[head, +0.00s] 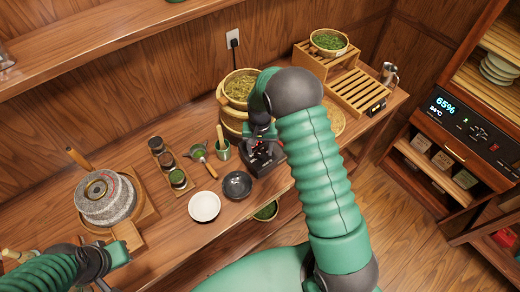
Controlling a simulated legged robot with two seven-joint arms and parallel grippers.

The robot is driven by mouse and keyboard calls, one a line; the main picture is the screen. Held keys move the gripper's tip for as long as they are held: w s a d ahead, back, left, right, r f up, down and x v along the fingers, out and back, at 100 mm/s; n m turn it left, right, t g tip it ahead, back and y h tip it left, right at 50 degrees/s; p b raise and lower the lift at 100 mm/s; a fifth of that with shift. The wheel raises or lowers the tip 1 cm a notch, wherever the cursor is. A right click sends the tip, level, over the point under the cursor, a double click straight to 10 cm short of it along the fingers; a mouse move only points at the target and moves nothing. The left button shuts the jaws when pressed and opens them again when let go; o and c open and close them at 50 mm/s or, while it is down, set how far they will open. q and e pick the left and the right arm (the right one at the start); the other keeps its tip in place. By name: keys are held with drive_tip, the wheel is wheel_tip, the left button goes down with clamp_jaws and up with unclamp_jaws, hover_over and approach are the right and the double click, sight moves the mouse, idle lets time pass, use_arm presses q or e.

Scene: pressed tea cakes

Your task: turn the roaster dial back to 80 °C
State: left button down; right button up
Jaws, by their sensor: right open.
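A small black device with red marks on its front (268,156), likely the roaster, stands on the wooden counter near its front edge. My right gripper (259,134) is open, right over the top of this device. My green right arm and gripper cover part of it. I cannot make out the dial or its setting, nor whether the fingers touch it.
A black bowl (237,185) and white bowl (205,206) lie left of the device. A stone mill (105,197) stands farther left. A stacked steamer (233,120) is behind. A slatted wooden rack (356,92) is at back right. A cabinet reading 65% (455,123) stands right.

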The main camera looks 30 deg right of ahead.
drive_tip(key=shift+s+a+f, duration=0.1)
drive_tip(key=shift+s+f, duration=0.25)
drive_tip(key=shift+f, duration=0.3)
drive_tip(key=shift+d+f, duration=0.3)
drive_tip(key=shift+d, duration=0.15)
drive_tip(key=shift+w+d+f, duration=0.1)
drive_tip(key=shift+w+d, duration=0.05)
drive_tip(key=shift+d, duration=0.05)
drive_tip(key=c, duration=0.5)
drive_tip(key=shift+a, duration=0.3)
clamp_jaws()
